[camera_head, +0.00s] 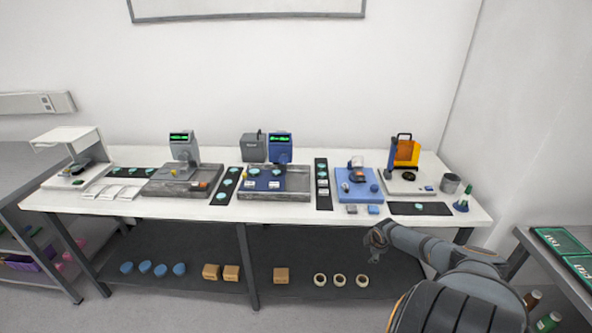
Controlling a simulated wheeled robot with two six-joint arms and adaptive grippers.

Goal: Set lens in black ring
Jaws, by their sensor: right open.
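Several small teal discs that look like lenses lie on dark mats along the white bench; one lens (419,207) lies on a dark mat (437,209) at the bench's right front. A small black round piece, perhaps the black ring (409,176), sits on a pale-based device with an orange shield (405,153), behind that mat. It is too small to tell whether anything is in it. My right gripper (375,240) is open and appears empty, in front of the bench edge, to the left of the lens and nearer me. My left gripper is out of view.
A blue device (358,184) stands left of the pale one. A grey cup (450,183) and a green-tipped bottle (463,198) stand at the right end. Grey-based instruments (172,181) fill the middle and left. A side table (545,262) is at right.

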